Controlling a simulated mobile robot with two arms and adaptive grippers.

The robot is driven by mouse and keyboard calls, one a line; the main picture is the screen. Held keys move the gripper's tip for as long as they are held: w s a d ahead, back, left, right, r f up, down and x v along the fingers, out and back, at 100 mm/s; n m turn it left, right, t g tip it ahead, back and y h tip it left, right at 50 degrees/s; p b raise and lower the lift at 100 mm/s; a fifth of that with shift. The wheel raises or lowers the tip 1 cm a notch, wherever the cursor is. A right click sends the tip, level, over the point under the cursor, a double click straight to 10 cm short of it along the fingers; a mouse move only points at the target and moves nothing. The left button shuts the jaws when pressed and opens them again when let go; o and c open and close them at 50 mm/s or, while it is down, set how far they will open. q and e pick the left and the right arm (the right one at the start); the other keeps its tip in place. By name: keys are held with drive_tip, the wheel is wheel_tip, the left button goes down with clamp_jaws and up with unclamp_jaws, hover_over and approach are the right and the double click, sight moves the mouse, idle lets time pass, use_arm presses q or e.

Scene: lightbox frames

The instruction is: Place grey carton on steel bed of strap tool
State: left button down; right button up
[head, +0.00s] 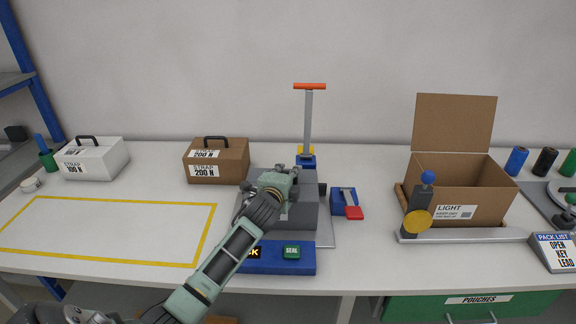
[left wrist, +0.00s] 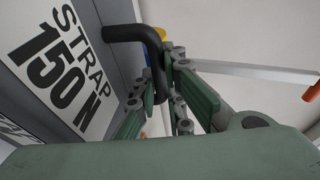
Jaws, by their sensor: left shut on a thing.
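The grey carton (head: 309,217) is over the steel bed (head: 327,238) of the strap tool, whose blue base (head: 275,264) shows in front. I cannot tell whether the carton rests on the bed or hangs just above it. My left gripper (head: 283,187) is shut on the carton's black handle and hides much of the carton's top and front. In the left wrist view the black handle (left wrist: 140,38) runs between the green fingers (left wrist: 165,95), beside the "STRAP 150 N" label (left wrist: 62,70). My right gripper is not in view.
The tool's upright lever (head: 308,120) stands behind the carton. A brown carton (head: 230,163) and a white carton (head: 93,160) stand left. A blue block with a red lever (head: 348,205) and an open box (head: 478,185) are right. The yellow-outlined area (head: 105,230) is clear.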

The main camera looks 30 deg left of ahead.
use_arm(q)
drive_tip(key=shift+r, duration=0.3)
drive_tip(key=c, duration=2.3)
unclamp_jaws()
drive_tip(key=shift+f, duration=0.35)
drive_tip(key=o, duration=0.5)
drive_tip(key=shift+s+d+r, duration=0.1)
drive_tip(key=shift+c, duration=0.2)
drive_tip(key=b+v, duration=0.1)
drive_tip(key=v, duration=1.1)
